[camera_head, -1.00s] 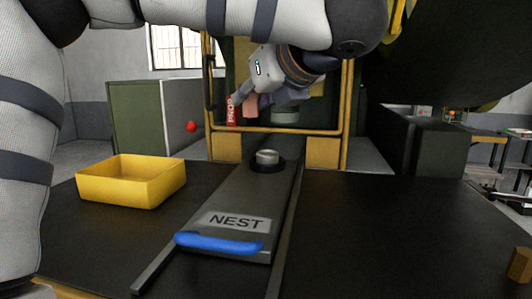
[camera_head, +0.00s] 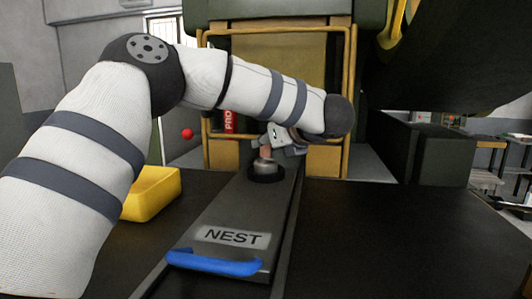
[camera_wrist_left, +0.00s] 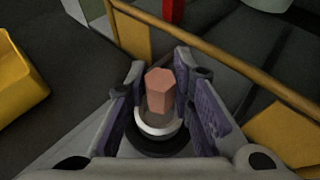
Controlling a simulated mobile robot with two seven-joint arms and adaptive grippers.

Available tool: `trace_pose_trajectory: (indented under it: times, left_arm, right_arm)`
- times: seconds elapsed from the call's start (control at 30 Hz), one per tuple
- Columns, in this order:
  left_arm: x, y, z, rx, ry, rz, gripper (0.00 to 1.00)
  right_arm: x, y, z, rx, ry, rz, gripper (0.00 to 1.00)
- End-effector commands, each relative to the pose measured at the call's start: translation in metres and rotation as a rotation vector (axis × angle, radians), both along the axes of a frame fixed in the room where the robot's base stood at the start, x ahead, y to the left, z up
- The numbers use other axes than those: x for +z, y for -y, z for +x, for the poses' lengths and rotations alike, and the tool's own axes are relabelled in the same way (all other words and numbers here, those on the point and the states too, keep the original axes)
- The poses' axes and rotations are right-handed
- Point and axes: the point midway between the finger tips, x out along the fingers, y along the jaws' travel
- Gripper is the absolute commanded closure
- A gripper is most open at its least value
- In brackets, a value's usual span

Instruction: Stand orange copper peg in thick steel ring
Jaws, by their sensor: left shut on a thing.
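The orange copper peg (camera_head: 265,152) is a short hexagonal block, upright. My left gripper (camera_head: 277,145) is shut on it and reaches down over the steel ring (camera_head: 265,166). In the left wrist view the peg (camera_wrist_left: 159,92) stands between the two fingers (camera_wrist_left: 160,100), with its lower end inside the outline of the pale ring (camera_wrist_left: 158,129). The ring sits in a dark round seat on the grey plate marked NEST (camera_head: 225,215). How deep the peg's lower end is in the ring is hidden. My right gripper is not in view.
A yellow bin (camera_head: 148,197) stands left of the plate, partly behind my left arm. A yellow frame (camera_head: 204,150) rises behind the ring. A blue handle (camera_head: 214,263) marks the plate's near edge. The dark table right of the plate is clear.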

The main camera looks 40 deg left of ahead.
Motion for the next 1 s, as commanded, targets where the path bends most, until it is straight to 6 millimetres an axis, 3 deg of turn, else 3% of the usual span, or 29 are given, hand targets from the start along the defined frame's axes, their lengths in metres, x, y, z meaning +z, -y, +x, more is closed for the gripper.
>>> trace_pose_trajectory:
  times: [0.13, 0.8, 0.83, 0.9, 1.0]
  left_arm:
    - [-0.024, 0.001, -0.001, -0.002, -0.003, 0.0, 1.0]
    - [-0.049, 0.001, -0.001, -0.002, -0.025, -0.007, 1.0]
    - [-0.05, 0.001, -0.001, -0.003, -0.027, -0.008, 0.74]
    - [-0.051, 0.0, 0.0, -0.002, -0.028, -0.008, 0.58]
    - [-0.052, 0.001, 0.0, -0.004, -0.03, -0.009, 0.58]
  right_arm:
    - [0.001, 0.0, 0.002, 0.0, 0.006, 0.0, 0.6]
    - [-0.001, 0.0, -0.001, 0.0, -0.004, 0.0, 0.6]
    - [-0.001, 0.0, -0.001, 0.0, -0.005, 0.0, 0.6]
    - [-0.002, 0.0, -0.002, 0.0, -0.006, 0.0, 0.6]
    - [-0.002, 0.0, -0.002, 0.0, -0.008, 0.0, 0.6]
